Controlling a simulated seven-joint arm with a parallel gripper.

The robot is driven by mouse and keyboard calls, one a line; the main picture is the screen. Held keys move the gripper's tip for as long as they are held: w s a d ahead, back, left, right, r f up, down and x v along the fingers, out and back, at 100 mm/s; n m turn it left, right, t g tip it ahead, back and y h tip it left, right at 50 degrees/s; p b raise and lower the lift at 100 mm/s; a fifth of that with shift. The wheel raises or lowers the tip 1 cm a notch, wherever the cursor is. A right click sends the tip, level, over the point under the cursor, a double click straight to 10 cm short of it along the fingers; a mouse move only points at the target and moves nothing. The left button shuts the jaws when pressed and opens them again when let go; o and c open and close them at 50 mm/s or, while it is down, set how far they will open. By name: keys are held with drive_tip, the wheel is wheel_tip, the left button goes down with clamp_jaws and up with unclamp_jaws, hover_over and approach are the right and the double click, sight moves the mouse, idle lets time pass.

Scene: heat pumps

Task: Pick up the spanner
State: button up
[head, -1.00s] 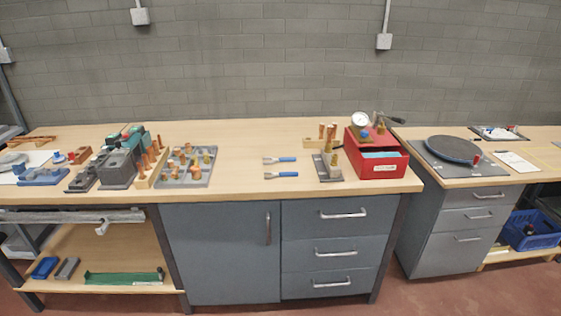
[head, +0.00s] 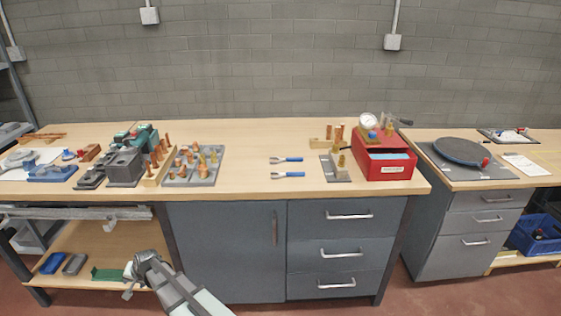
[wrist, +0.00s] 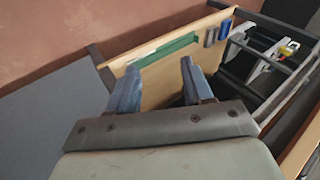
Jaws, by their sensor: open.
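Two spanners with blue handles and grey open jaws lie flat on the wooden bench top, one behind the other: the rear spanner (head: 287,159) and the front spanner (head: 289,174). Their jaws point left. My gripper (head: 131,276) is low at the left, in front of the bench's lower shelf, well below and to the left of the spanners. In the wrist view my gripper (wrist: 158,84) has its two blue-grey fingers apart with nothing between them. No spanner shows in the wrist view.
A grey tray of copper fittings (head: 190,178) stands left of the spanners. A red box (head: 383,170) and a grey block with fittings (head: 336,168) stand to their right. The bench around the spanners is clear. The lower shelf (head: 103,238) is near my gripper.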

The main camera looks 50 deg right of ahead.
drive_tip(key=w+d+r+m+t, duration=0.1)
drive_tip(key=w+r+m+t, duration=0.1)
drive_tip(key=w+r, duration=0.65)
drive_tip(key=w+d+r+m+t, duration=0.1)
drive_tip(key=w+r+t, duration=0.25)
drive_tip(key=r, duration=1.05)
drive_tip(key=w+d+r+m+t, duration=0.1)
drive_tip(key=w+r+m+t, duration=0.1)
drive_tip(key=w+r, duration=0.75)
drive_tip(key=d+r+m, duration=0.2)
drive_tip(key=d+r, duration=0.4)
drive_tip(key=r, duration=0.2)
drive_tip(key=d+f+m+g+h, duration=0.1)
drive_tip(key=d+m+g+h, duration=0.15)
drive_tip(key=d, duration=1.45)
drive_tip(key=m+g, duration=0.9)
drive_tip(key=g, duration=0.2)
hover_over(286, 159)
drive_tip(key=f, duration=0.5)
drive_tip(key=d+f, duration=0.1)
drive_tip(key=f, duration=0.2)
drive_tip(key=shift+f, duration=0.3)
drive_tip(key=f, duration=0.4)
drive_tip(key=shift+s+a, duration=0.25)
drive_tip(key=shift+f, duration=0.55)
clamp_jaws()
